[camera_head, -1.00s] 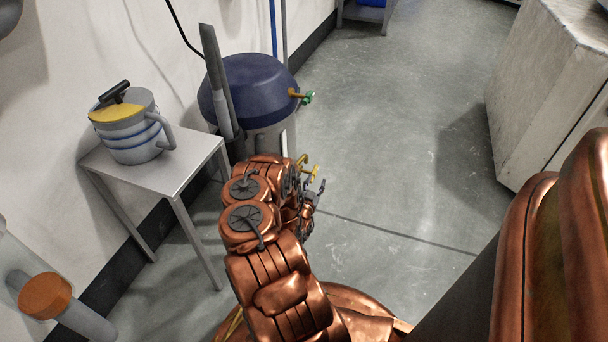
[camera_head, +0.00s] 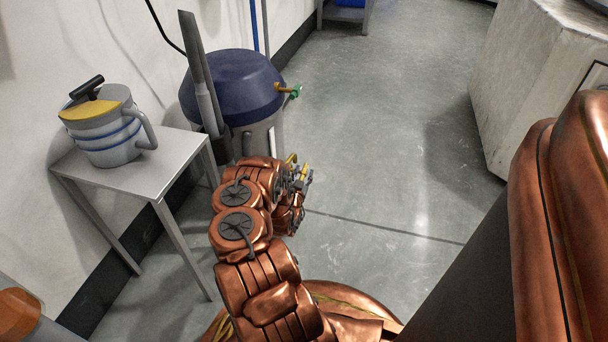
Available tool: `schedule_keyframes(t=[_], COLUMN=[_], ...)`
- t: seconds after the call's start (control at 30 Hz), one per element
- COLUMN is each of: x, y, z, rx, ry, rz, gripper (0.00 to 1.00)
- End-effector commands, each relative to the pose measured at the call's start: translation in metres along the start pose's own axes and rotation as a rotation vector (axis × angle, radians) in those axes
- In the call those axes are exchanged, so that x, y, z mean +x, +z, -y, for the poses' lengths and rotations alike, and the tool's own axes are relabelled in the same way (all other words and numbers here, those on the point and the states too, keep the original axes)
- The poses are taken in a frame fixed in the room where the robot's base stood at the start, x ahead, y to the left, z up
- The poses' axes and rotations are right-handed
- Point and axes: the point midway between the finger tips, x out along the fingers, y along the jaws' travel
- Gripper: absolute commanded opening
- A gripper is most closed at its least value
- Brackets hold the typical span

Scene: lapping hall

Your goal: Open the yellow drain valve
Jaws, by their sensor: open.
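The yellow drain valve (camera_head: 291,158) shows as a small yellow piece low on the front of a grey tank with a dark blue lid (camera_head: 236,85). Most of the valve is hidden behind my copper-coloured arm and gripper. My gripper (camera_head: 305,178) is open, at the valve's lower right in the picture and very close to it. I cannot tell whether its fingers touch the valve or stand around it. A second tap, brass with a green handle (camera_head: 295,91), sticks out to the right near the tank's lid.
A metal side table (camera_head: 180,160) with a grey and blue lidded jug (camera_head: 107,135) stands left of the tank. A grey pipe (camera_head: 200,80) rises beside the tank. A large pale cabinet (camera_head: 530,85) stands at the right. The floor (camera_head: 390,150) between is clear.

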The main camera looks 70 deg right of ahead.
Motion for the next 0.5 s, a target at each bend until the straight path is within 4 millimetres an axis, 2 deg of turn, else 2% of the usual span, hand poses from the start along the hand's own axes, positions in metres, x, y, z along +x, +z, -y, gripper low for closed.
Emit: schedule_keyframes(t=[0.13, 0.4, 0.5], x=[0.0134, 0.0152, 0.0151], y=[0.0012, -0.0001, -0.0001], z=[0.0002, 0.0004, 0.0005], rx=[0.0, -0.001, 0.0], ry=[-0.001, 0.0, 0.0], rz=[0.0, 0.001, 0.001], gripper=[0.44, 0.44, 0.34])
